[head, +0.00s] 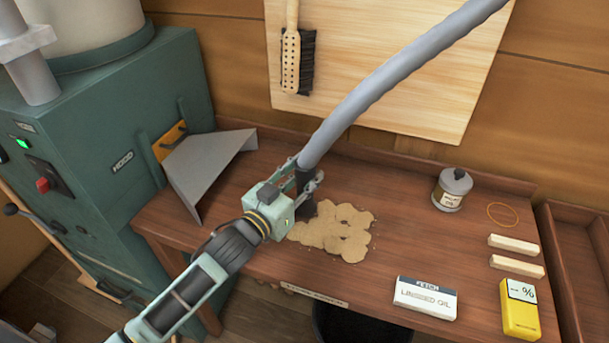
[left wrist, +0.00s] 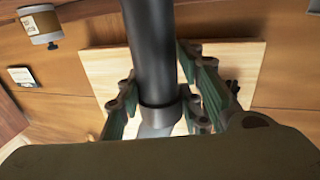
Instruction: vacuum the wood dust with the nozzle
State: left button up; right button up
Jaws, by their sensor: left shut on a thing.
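My left gripper (head: 296,188) is shut on the black nozzle (head: 306,200) at the end of a grey hose (head: 390,80). The hose rises to the upper right out of the picture. The nozzle points down at the left edge of the wood dust (head: 345,238), a tan patch on the bench; I cannot tell whether its tip touches the bench. In the left wrist view, the dark nozzle (left wrist: 153,50) runs between the fingers of the gripper (left wrist: 160,105). The dust does not show there. My right gripper is not in view.
The wooden bench (head: 250,220) holds a grey metal scoop (head: 205,165), a lidded tin (head: 452,190), a linseed oil box (head: 426,297), two pale wood blocks (head: 515,245) and a yellow box (head: 519,310). A green machine (head: 100,150) stands left. A brush (head: 293,60) hangs on the board behind.

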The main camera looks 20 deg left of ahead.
pick_arm(q)
jog(key=shift+r, duration=0.1)
dwell(0.4)
jog(key=shift+d, duration=1.3)
jog(key=d, duration=1.3)
jog(key=shift+s, duration=0.35)
jog(key=shift+s, duration=0.1)
dwell(0.5)
jog(key=s+p, duration=0.2)
jog(key=s, duration=0.4)
jog(key=shift+s+a, duration=0.15)
jog(key=shift+s, duration=0.15)
dwell(0.5)
